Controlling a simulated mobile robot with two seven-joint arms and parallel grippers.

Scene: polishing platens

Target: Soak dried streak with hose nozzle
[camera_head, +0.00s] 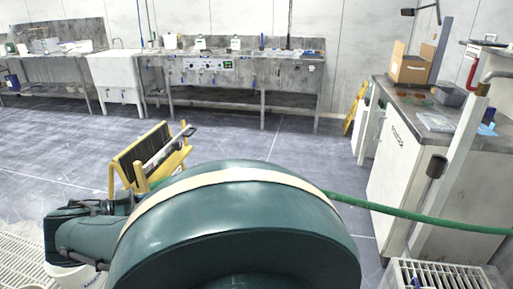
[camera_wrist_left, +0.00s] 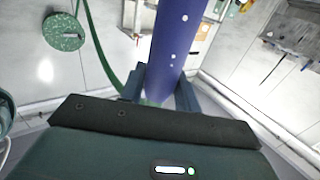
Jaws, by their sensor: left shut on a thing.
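In the left wrist view my left gripper (camera_wrist_left: 160,86) is shut on a blue-purple cylinder, which looks like the hose nozzle (camera_wrist_left: 174,42). It points away from the wrist, between the two dark fingers. A green hose (camera_wrist_left: 101,52) runs down to the fingers. In the head view the hose (camera_head: 425,218) stretches right from behind a large dark green rounded part of my arm, which hides my left gripper and the nozzle there. My right gripper is in neither view. I cannot make out the dried streak or any water.
A yellow rack (camera_head: 178,160) with a dark panel stands on the grey floor. A white cabinet (camera_head: 392,170) on the right carries a cardboard box (camera_head: 410,70). Steel benches (camera_head: 245,98) line the back wall. A white bucket (camera_head: 68,277) is at lower left.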

